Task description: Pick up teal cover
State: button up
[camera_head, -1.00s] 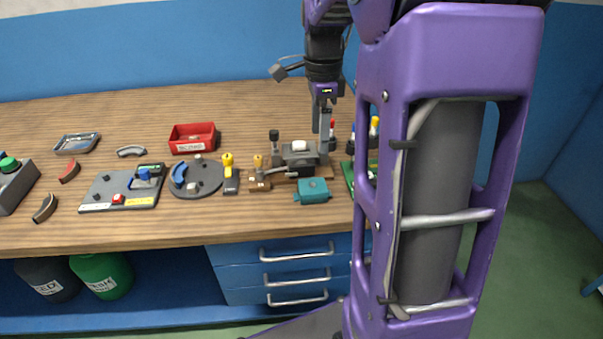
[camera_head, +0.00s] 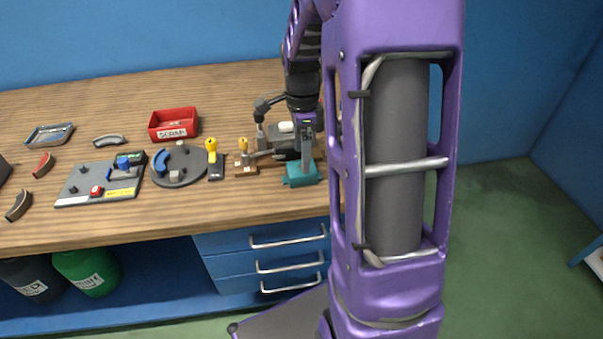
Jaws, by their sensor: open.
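The teal cover (camera_head: 293,180) is a small box-like piece on the wooden bench, near its front edge and in front of a dark grey fixture. My gripper (camera_head: 306,174) points down at the cover, and its fingers overlap the cover's middle in this view. The gripper is open. I cannot tell whether the fingers are around the cover, touching it or just above it. My purple arm hides the bench to the right of the cover.
The dark grey fixture (camera_head: 275,138) stands right behind the cover, with a small wooden block (camera_head: 245,169) to the left. A yellow-handled tool (camera_head: 213,160), a round dark plate (camera_head: 187,165) and a red bin (camera_head: 173,117) lie further left. The bench front edge is close.

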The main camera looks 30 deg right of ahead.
notch_tip(320, 180, down, 5)
jog(key=shift+a+f+b, duration=0.1)
jog(key=shift+b, duration=0.45)
jog(key=c, duration=1.1)
